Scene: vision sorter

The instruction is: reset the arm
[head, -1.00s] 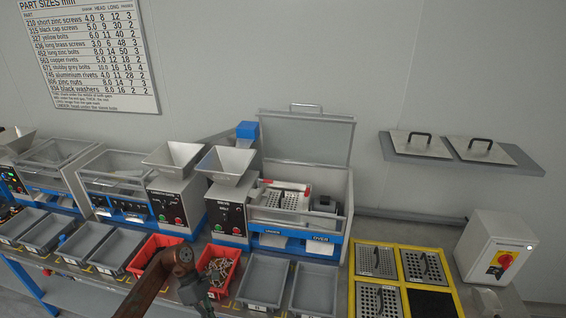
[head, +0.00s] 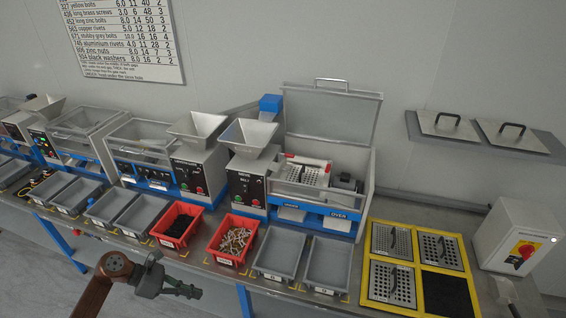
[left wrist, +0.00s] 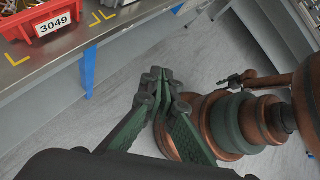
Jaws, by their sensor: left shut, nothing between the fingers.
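My left gripper (head: 190,291) is at the end of the copper-coloured arm, low in the head view, in front of the bench's front edge and below the red bins. In the left wrist view its two dark green fingers (left wrist: 162,82) meet at the tips with nothing between them. Behind the fingers are grey floor and copper and green links of my own arm. My right gripper cannot be made out in the head view.
A red bin of screws (head: 232,240) and a red bin of black parts (head: 176,226) stand at the bench front, among grey trays (head: 278,250). Sorting machines (head: 318,180) stand behind. A yellow frame with sieve plates (head: 369,240) is at right. Floor in front is clear.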

